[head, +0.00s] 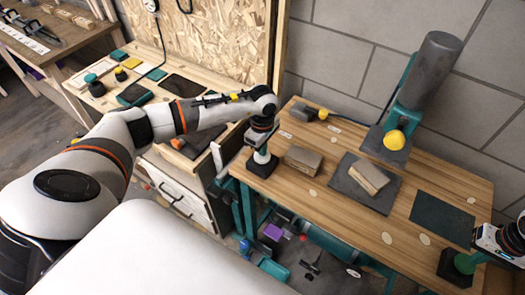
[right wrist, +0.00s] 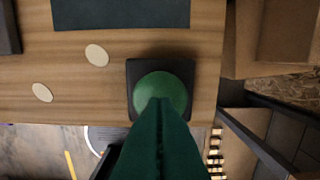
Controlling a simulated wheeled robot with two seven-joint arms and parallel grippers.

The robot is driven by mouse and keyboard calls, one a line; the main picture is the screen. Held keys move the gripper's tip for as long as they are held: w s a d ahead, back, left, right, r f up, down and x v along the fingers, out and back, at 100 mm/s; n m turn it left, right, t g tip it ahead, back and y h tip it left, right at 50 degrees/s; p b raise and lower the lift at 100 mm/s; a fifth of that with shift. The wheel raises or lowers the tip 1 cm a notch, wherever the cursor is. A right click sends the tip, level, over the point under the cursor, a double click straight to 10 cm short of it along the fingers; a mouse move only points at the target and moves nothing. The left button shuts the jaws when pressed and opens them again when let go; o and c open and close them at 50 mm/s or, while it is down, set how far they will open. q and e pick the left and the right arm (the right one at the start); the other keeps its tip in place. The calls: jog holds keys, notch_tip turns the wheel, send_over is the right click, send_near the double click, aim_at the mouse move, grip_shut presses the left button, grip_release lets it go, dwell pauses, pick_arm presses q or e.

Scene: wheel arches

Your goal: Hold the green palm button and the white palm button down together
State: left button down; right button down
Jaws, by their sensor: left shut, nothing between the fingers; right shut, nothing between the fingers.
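The white palm button (head: 261,157) sits on a dark base at the left end of the wooden table. My left gripper (head: 262,147) is shut and points down right over it; its tips seem to meet the button top. The green palm button (head: 463,263) sits on a dark base at the table's front right corner. My right gripper (head: 475,259) is shut beside and over it. In the right wrist view the shut fingers (right wrist: 160,103) overlap the green button's dome (right wrist: 149,83). I cannot tell whether either button is pressed down.
The wooden table (head: 330,205) also holds a dark grey mat (head: 345,185) with a block (head: 369,178), another block (head: 303,160), a green mat (head: 442,218) and a press (head: 425,75) with a yellow knob. A cluttered workbench (head: 150,90) stands at the left.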

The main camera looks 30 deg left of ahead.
pick_arm(q)
jog(key=shift+f, duration=0.6)
pick_arm(e)
jog(key=shift+f, duration=0.35)
jog(key=shift+f, duration=0.9)
dwell(1.0)
